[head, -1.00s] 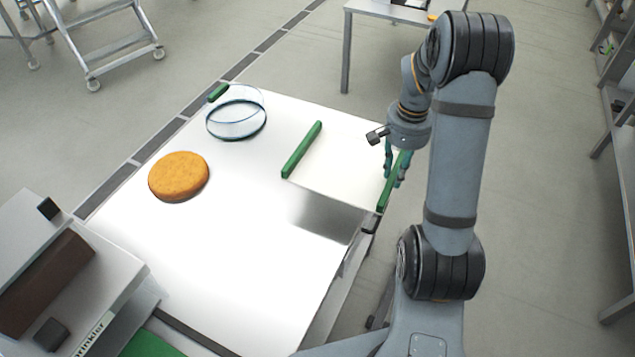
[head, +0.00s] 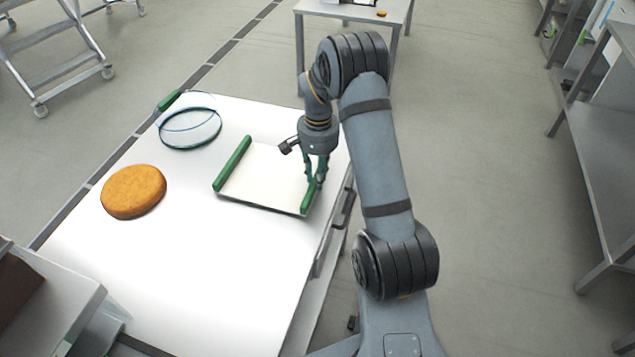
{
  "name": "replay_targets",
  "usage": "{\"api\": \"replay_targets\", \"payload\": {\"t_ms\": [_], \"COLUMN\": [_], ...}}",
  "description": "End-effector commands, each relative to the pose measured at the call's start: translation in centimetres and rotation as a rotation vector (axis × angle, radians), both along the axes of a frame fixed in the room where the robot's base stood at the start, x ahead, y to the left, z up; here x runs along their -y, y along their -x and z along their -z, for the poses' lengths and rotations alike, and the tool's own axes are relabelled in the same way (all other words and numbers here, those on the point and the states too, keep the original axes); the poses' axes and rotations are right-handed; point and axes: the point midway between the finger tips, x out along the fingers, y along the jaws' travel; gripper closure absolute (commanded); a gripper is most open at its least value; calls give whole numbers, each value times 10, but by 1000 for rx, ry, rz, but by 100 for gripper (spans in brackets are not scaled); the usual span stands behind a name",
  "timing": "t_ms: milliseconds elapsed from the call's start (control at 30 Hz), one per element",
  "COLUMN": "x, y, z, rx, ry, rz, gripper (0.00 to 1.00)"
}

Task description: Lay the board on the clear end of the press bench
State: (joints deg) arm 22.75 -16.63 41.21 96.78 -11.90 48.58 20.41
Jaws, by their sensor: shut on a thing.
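The board (head: 262,180) is a pale panel with a green bar along its left and right edges. It lies flat over the right side of the white bench top (head: 215,265). My gripper (head: 314,182) points down and is shut on the board's right green bar. The board looks very close to the bench top; I cannot tell whether it fully rests on it.
A green bar (head: 168,100) is at the bench's far left corner. A grey box-like unit (head: 60,300) stands at the near left. Bare bench top lies in front of the board. A small table (head: 355,12) is behind, and a metal bench (head: 605,150) is at the right.

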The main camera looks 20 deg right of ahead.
Motion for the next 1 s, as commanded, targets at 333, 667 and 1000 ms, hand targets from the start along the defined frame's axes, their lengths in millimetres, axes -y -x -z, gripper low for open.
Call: {"api": "replay_targets", "payload": {"t_ms": [333, 667, 1000], "x": [0, 0, 0], "y": [0, 0, 0], "z": [8, 10, 10], "rx": [2, 1, 1], "ry": [1, 0, 0], "rz": [-1, -1, -1], "gripper": [100, 65, 59]}}
